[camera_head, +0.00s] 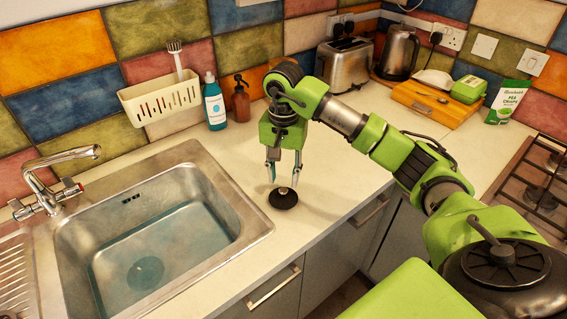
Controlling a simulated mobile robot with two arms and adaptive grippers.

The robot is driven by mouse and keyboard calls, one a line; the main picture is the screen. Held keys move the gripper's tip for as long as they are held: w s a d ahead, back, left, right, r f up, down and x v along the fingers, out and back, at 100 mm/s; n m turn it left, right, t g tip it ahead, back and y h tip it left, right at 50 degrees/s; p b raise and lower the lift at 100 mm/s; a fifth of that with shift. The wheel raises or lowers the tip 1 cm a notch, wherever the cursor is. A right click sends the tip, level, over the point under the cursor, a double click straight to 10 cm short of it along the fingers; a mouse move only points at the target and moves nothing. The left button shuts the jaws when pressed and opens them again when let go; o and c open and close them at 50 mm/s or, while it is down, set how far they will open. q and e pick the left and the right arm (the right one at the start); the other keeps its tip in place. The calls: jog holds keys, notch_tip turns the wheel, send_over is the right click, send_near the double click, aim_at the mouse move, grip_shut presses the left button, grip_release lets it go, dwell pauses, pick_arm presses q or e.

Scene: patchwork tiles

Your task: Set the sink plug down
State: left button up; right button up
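The sink plug (284,201), a black disc with a small metal knob on top, lies flat on the pale countertop (330,205), just right of the sink. My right gripper (284,180) points straight down over it. Its two fingers are apart, one on each side above the knob, with a visible gap between them. I see no finger contact with the plug. The steel sink (255,232) is at the left, with shallow water (165,262) and a round drain (146,272) at its bottom. My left gripper is not in view.
A tap (55,180) stands at the sink's left. Behind are a white caddy (160,98), a blue bottle (213,102), a brown dispenser (241,100), a toaster (344,64) and a kettle (399,52). A hob (535,185) is at the right. Counter right of the plug is clear.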

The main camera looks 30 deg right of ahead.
aim_at(283, 189)
notch_tip(283, 189, up, 6)
jog(key=shift+r+b, duration=0.2)
jog(key=shift+b, duration=0.1)
